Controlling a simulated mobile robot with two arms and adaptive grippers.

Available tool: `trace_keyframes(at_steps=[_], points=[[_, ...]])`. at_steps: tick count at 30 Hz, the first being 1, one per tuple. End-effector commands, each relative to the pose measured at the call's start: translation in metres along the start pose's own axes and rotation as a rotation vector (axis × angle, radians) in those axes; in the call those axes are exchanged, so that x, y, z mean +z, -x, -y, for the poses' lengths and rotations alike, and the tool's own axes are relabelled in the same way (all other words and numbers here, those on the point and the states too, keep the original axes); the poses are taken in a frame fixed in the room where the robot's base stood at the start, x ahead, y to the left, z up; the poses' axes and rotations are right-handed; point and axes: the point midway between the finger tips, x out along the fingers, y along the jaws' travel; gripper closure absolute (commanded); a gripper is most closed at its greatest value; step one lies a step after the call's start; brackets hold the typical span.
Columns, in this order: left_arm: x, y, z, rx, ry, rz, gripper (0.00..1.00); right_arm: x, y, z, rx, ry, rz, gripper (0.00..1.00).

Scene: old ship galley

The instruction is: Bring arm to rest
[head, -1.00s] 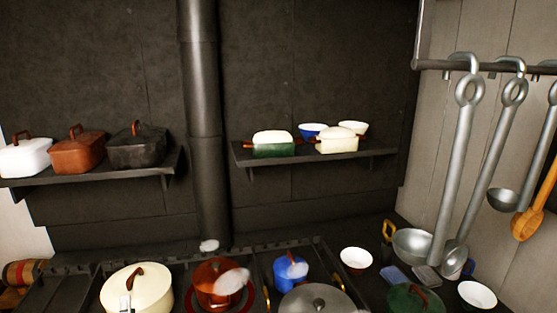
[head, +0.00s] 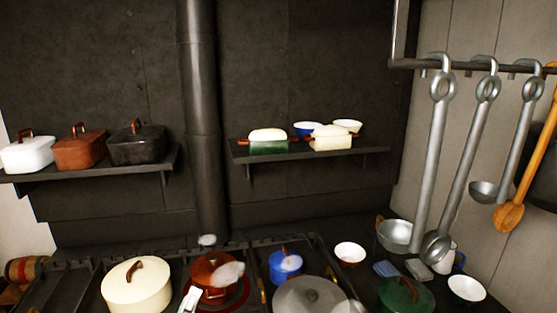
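My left gripper (head: 190,299) shows only as a small pale tip at the bottom edge of the head view. It is between the cream pot (head: 136,287) and the red-brown pot (head: 214,277), in front of the stove. The rest of it is cut off below the picture, so I cannot tell whether it is open or shut. I see nothing held at its tip. My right gripper is not in view.
The stove also carries a blue pot (head: 286,267) and a grey lidded pot (head: 312,299). Pale steam hangs near the red-brown pot. A green lidded pot (head: 405,297) and white bowls stand at right. Ladles (head: 433,160) hang from a rail (head: 480,67). Shelves hold lidded dishes.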

Motion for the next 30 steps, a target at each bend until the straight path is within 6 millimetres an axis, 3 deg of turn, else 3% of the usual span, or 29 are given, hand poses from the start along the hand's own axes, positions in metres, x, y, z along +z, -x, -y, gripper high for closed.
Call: trace_keyframes(at_steps=[3,5,9,11,17,24,27,30], points=[[0.061,0.024,-0.017,0.031,-0.172,0.244,0.74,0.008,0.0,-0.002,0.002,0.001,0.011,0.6],[0.094,0.044,-0.016,0.023,-0.274,0.388,0.74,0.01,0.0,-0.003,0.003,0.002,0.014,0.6],[0.15,0.106,0.015,-0.076,-0.501,0.713,0.74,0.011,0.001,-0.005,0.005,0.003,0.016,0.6],[0.16,0.135,0.033,-0.145,-0.582,0.831,0.74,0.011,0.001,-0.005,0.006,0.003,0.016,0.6],[0.156,0.213,0.083,-0.384,-0.754,1.085,0.74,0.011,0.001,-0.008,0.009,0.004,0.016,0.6],[0.121,0.285,0.115,-0.658,-0.862,1.252,0.74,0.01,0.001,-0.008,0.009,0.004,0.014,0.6],[0.103,0.312,0.121,-0.771,-0.89,1.299,0.74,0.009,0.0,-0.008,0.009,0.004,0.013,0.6],[0.123,0.31,0.152,-0.769,-0.883,1.309,0.74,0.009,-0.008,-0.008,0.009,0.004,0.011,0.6]])
